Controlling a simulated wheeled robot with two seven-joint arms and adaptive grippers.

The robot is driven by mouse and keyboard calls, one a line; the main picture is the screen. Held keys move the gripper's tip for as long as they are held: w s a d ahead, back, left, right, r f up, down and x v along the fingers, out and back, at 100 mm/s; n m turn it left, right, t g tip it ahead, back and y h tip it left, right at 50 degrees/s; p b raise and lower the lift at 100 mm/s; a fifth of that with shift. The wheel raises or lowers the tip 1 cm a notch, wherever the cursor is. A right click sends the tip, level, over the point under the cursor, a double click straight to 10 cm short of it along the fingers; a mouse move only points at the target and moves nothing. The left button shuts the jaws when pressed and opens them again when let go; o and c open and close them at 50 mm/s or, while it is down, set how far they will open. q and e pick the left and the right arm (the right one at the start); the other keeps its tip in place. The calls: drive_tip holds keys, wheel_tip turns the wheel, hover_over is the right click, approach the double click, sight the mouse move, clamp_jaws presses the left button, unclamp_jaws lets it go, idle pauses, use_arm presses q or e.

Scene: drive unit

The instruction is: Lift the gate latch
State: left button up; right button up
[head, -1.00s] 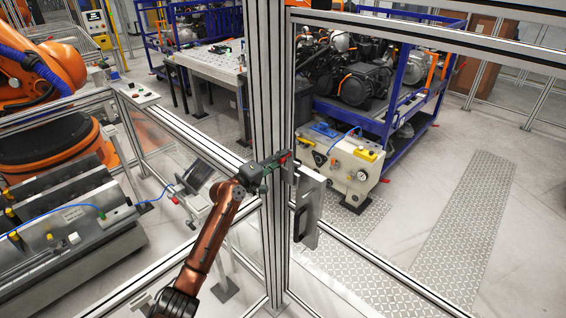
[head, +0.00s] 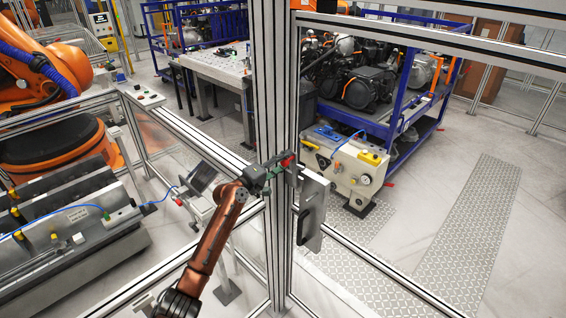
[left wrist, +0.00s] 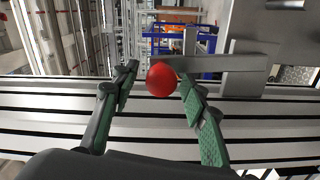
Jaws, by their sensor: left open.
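The gate latch shows in the head view as a grey metal plate (head: 314,212) with a black handle, mounted at the aluminium post. Its red round knob (head: 287,161) is at the upper left of the plate. In the left wrist view the red knob (left wrist: 162,79) sits between the fingertips, with a grey latch bar (left wrist: 228,63) running to the right from it. My left gripper (head: 280,166) is open, with its green-padded fingers on either side of the knob. I cannot tell whether a finger touches it. My right gripper is not in view.
The thick aluminium post (head: 274,90) stands directly behind the gripper, with fence rails running both ways. Beyond the fence are a cream box with valves (head: 345,172) and a blue rack (head: 395,125) of engines. An orange robot (head: 50,80) stands at the left.

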use_arm(q)
drive_tip(key=shift+f, duration=0.1)
drive_tip(key=shift+s+a, duration=0.2)
drive_tip(key=shift+a, duration=0.05)
drive_tip(key=v, duration=1.1)
drive_tip(key=shift+s+a, duration=0.1)
